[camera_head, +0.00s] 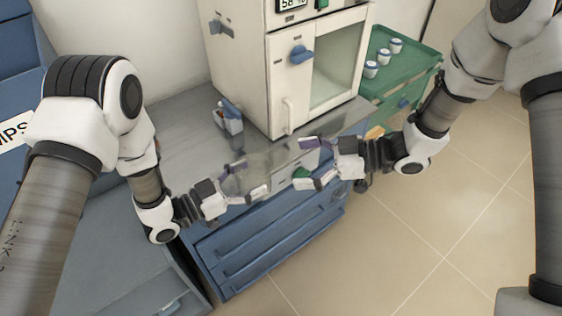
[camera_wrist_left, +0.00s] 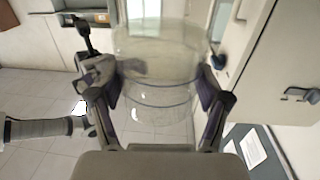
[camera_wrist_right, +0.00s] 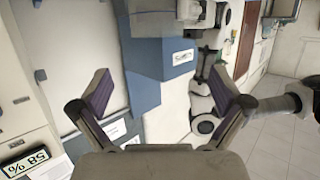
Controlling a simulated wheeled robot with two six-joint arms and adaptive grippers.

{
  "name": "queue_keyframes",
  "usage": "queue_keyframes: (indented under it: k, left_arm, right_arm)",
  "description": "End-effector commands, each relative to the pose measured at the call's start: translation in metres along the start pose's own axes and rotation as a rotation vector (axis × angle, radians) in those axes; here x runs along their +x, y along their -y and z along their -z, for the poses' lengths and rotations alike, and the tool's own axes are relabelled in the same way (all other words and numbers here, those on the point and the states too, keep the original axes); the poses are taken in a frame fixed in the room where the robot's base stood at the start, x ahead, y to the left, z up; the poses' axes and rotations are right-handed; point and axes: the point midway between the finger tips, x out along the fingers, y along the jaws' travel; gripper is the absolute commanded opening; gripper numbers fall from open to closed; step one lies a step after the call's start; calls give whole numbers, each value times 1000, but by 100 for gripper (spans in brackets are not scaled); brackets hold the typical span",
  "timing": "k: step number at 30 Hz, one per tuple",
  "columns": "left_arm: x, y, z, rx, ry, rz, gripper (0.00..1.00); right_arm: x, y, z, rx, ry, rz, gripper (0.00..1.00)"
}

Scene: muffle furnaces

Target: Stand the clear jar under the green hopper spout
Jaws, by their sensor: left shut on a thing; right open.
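The clear jar (camera_wrist_left: 160,55) is between the fingers of my left gripper (camera_wrist_left: 160,88), which is shut on it. In the head view the jar (camera_head: 262,168) is faint and see-through, held near the front edge of the metal bench top. My left gripper (camera_head: 248,179) comes at it from the left. My right gripper (camera_head: 309,163) is open and empty, to the right of the jar, its fingers pointing left toward it. In the right wrist view nothing is between the fingers (camera_wrist_right: 161,88). I cannot make out a green hopper spout in any view.
A cream furnace (camera_head: 240,65) with a window and blue knob stands on the bench top (camera_head: 185,125). A small blue and white item (camera_head: 230,117) is beside it. Blue drawers (camera_head: 270,245) are below. A green cart (camera_head: 415,68) with white cups stands right. Floor is clear at lower right.

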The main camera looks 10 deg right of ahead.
Motion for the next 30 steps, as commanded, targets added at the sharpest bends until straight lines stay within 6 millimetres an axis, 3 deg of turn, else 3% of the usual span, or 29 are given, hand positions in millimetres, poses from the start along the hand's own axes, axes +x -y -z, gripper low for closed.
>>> queue_keyframes:
  k: [15,20,27,30]
  left_arm:
    - [0,0,0,0,0,1,31]
    - [0,0,0,0,0,1,31]
    - [0,0,0,0,0,1,31]
    - [0,0,0,0,0,1,31]
  right_arm:
    - [103,1,0,-7,3,8,100]
    - [115,1,1,-6,1,7,100]
    - [116,1,1,-5,0,6,100]
    - [116,1,1,-5,0,6,65]
